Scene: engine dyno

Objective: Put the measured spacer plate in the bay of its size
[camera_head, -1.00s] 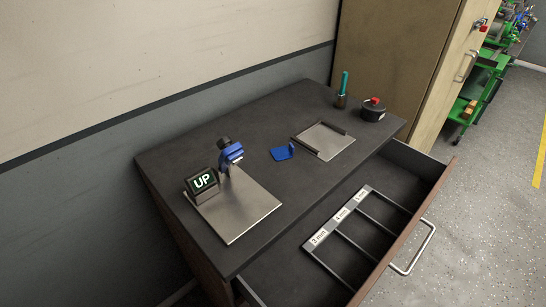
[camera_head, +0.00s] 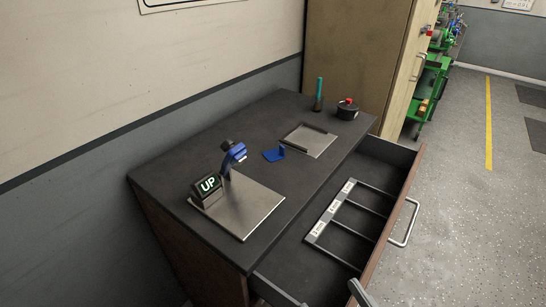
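A blue spacer plate (camera_head: 274,154) with a small upright tab lies on the dark bench top, between the gauge stand and a flat tray. The gauge stand has a metal base plate (camera_head: 245,208), a blue and black head (camera_head: 233,155) and a display (camera_head: 208,185) reading "UP". Nothing shows on its base plate. The open drawer holds a rack with three bays (camera_head: 327,219). The nearest label reads 3 mm and the middle one 4 mm; the far label is hard to read. The bays look empty. My gripper is not recognisable in this view.
The drawer front (camera_head: 398,207) juts out. A grey piece, perhaps mine, shows at the bottom edge.

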